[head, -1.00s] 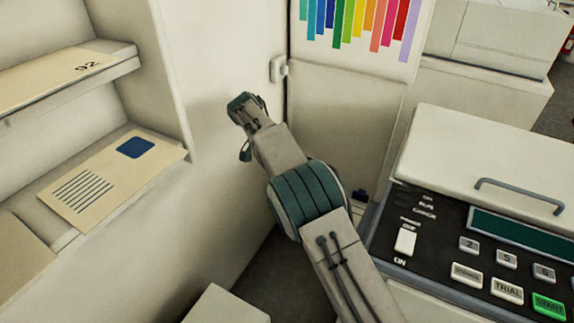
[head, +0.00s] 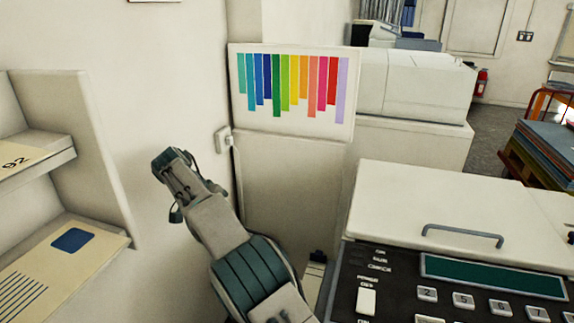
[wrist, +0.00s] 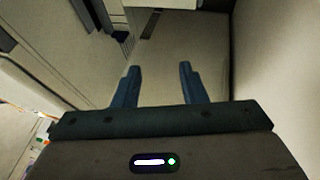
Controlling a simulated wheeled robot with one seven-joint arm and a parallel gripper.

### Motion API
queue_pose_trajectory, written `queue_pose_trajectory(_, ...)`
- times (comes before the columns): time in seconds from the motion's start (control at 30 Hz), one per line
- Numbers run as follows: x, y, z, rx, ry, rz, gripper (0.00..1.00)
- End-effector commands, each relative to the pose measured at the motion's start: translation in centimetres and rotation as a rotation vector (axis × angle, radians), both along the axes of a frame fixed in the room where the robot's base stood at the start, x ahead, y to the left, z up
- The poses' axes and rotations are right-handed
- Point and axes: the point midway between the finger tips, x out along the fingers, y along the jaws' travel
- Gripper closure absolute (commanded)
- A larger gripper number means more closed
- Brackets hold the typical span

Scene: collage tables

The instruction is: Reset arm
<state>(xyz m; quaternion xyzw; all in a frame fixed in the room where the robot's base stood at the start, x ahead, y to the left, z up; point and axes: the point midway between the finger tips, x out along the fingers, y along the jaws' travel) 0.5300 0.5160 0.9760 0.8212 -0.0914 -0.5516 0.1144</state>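My arm rises from the bottom middle of the head view, with its bent forward part in front of the white wall panel. In the wrist view, my gripper (wrist: 158,72) shows two blue fingers spread apart. Nothing is between them, and they touch nothing that I can see. The fingers cannot be made out clearly in the head view.
A shelf unit with a large envelope (head: 35,285) stands at the left. A machine with a keypad and a handled lid (head: 440,205) is close at the right. A color-striped chart (head: 345,95) stands behind my arm. Floor shows at the far right.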

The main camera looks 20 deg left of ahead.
Motion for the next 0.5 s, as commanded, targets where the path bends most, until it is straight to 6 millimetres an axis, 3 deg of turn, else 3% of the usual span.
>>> queue_pose_trajectory(0.13, 0.1, -0.1, 0.1, 0.000, 0.001, -0.001, 0.62)
queue_pose_trajectory(0.17, 0.6, -1.0, 0.6, 0.004, 0.006, -0.008, 0.62)
queue_pose_trajectory(0.27, 2.4, -4.4, 2.3, 0.019, 0.035, -0.024, 0.62)
queue_pose_trajectory(0.5, 5.2, -15.7, 6.8, 0.079, 0.122, -0.045, 0.62)
